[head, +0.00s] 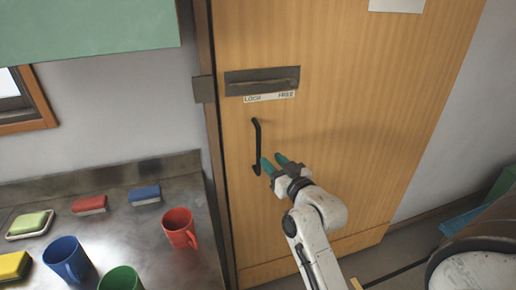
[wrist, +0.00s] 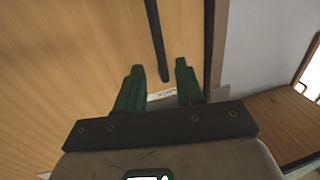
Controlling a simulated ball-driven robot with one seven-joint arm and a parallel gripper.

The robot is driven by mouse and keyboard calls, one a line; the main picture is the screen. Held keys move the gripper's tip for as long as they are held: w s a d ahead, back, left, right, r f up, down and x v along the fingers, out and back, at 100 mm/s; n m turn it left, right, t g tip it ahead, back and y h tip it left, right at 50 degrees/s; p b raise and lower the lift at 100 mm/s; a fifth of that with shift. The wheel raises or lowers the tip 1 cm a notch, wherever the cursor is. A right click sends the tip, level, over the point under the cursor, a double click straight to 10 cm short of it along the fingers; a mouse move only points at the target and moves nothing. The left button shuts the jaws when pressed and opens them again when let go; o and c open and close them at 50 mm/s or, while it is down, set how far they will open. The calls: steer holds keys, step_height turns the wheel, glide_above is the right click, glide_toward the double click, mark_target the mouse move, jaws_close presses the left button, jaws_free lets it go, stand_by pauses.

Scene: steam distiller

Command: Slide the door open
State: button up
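The door (head: 340,110) is a wooden panel standing in its frame, with a dark vertical bar handle (head: 257,145) near its left edge. My gripper (head: 273,161) has two teal fingers, spread apart with nothing held between them. In the head view the fingertips are close to the lower part of the handle, on its right side. In the wrist view the handle (wrist: 156,40) runs down into the gap between the fingertips (wrist: 160,66). I cannot tell how far in front of the bar the fingers are, or whether they touch it.
To the left, a metal counter (head: 150,235) holds a red mug (head: 179,228), a blue mug (head: 67,260), a green mug (head: 121,279) and several sponges or brushes.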

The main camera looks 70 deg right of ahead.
mark_target(260, 149)
steer(key=p+x, duration=0.1)
steer(key=x, duration=0.8)
steer(key=shift+d, duration=0.1)
jaws_close()
stand_by(0.4)
